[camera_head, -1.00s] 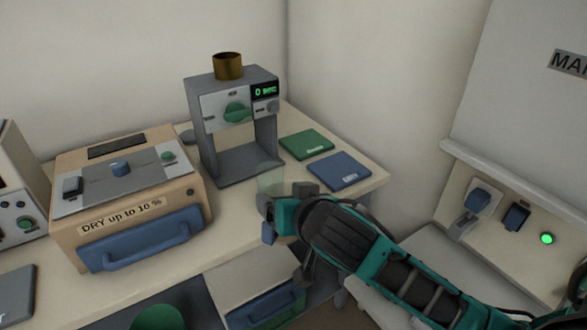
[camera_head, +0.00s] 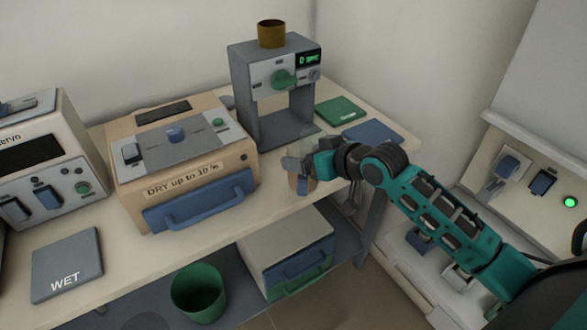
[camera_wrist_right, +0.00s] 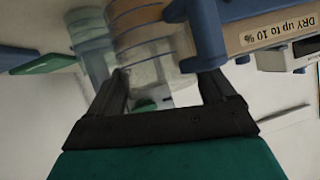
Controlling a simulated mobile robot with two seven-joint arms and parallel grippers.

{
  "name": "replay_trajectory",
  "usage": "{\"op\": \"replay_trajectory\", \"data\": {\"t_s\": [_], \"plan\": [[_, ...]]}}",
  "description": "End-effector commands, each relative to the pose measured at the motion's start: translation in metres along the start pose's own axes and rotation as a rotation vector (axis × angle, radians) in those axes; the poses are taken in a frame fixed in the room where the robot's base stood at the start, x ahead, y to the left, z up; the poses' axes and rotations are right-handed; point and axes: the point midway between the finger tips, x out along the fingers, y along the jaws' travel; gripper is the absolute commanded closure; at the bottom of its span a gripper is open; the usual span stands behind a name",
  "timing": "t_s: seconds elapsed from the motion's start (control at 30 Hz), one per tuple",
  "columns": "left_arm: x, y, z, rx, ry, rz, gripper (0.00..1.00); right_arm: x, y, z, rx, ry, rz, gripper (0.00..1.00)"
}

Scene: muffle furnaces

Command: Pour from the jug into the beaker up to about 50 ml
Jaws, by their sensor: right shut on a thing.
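My right gripper (camera_head: 300,170) is at the table's front edge, in front of the grey stand. In the head view the vessels are small and partly hidden by the gripper. I cannot read a liquid level. My left gripper is not in view.
A beige box marked DRY (camera_head: 190,165) with a blue handle stands left of the gripper. The grey stand (camera_head: 275,95) carries a brown cup (camera_head: 271,34). Green (camera_head: 342,110) and blue (camera_head: 373,131) pads lie right. A WET pad (camera_head: 67,265) lies front left. A green bin (camera_head: 198,293) is below.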

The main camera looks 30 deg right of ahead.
Motion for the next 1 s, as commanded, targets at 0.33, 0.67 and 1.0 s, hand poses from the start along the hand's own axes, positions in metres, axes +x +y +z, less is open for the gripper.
{"op": "replay_trajectory", "data": {"t_s": [0.33, 0.67, 1.0], "plan": [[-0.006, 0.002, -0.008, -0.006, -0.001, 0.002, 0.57, 0.0, 0.04, -0.029, -0.027, -0.007, -0.028, 1.0], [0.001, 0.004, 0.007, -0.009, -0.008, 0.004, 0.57, 0.006, 0.043, -0.018, -0.028, -0.007, -0.03, 1.0], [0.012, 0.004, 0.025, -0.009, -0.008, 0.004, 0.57, 0.015, 0.045, -0.002, -0.028, -0.007, -0.03, 1.0]]}}
